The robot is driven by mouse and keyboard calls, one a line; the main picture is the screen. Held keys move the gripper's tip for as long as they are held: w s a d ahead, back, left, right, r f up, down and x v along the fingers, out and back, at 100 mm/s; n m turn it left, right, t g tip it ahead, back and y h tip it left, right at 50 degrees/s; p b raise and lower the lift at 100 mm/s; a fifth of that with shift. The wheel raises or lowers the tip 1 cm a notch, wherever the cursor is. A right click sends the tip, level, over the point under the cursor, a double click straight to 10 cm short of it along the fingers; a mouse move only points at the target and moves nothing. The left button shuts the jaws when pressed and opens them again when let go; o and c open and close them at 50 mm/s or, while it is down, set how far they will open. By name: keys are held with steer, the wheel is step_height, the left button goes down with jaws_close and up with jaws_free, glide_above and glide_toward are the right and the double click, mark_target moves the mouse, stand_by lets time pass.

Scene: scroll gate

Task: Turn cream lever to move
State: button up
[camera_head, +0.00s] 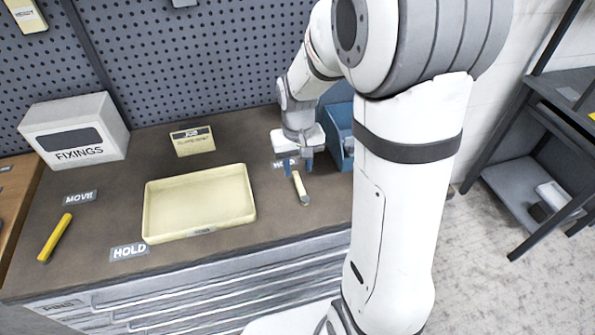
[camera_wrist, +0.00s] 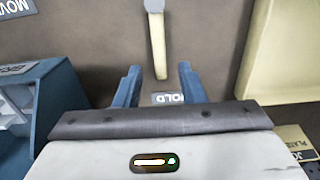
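The cream lever (camera_head: 300,186) lies on the brown bench top right of the cream tray, with its grey end toward the bench's front edge. In the wrist view the cream lever (camera_wrist: 158,45) points at a HOLD label (camera_wrist: 172,98); a MOVE label (camera_wrist: 14,7) sits off to the upper left. My gripper (camera_head: 298,171) is over the far end of the lever. In the wrist view my gripper (camera_wrist: 160,67) is open, with the handle's end between its fingertips in the picture and a gap on both sides. Height above the lever is unclear.
A blue bin (camera_head: 337,128) stands close behind and right of my gripper. The cream tray (camera_head: 200,203) is to the left. A pegboard (camera_head: 180,60) closes the back.

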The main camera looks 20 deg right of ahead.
mark_target(298, 180)
steer(key=shift+f, duration=2)
steer(key=shift+c, duration=0.6)
jaws_close()
